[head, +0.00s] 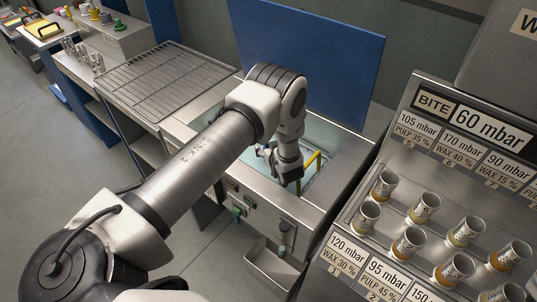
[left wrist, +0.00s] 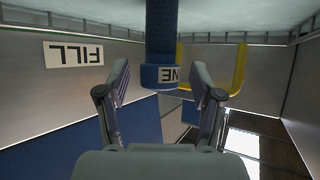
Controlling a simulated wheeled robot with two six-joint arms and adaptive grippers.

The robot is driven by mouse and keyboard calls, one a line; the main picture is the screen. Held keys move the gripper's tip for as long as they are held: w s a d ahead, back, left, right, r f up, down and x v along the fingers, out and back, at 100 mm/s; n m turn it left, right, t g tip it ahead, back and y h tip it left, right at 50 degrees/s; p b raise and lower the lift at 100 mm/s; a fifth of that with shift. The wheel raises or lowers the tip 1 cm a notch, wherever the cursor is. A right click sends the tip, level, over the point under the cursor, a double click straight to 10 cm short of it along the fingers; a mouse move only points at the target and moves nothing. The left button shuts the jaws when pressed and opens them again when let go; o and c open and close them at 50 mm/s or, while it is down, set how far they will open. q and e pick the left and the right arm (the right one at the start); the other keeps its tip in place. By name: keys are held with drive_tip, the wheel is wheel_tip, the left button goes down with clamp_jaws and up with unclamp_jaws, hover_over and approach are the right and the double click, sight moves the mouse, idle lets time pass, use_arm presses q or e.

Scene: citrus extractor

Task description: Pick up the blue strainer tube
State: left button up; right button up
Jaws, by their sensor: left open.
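The blue strainer tube (left wrist: 161,40) hangs from the top middle of the left wrist view, with a collar and a partly visible label at its lower end. My left gripper (left wrist: 161,85) is open, with one finger on each side of the tube's lower end. Gaps show between the collar and both fingers. In the head view my left gripper (head: 266,151) is down inside the open basin of the machine, and I cannot clearly make out the tube there. My right gripper is not in view.
A yellow bracket (left wrist: 240,67) stands right of the tube, close to the right finger. Basin walls surround the gripper, one with a FILL label (left wrist: 73,54). A blue panel (head: 325,60) rises behind the basin. A wire rack (head: 165,80) lies left; a cup rack (head: 395,150) stands right.

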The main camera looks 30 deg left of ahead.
use_arm(q)
drive_tip(key=shift+w+a+f, duration=0.15)
clamp_jaws()
drive_tip(key=shift+r, duration=0.2)
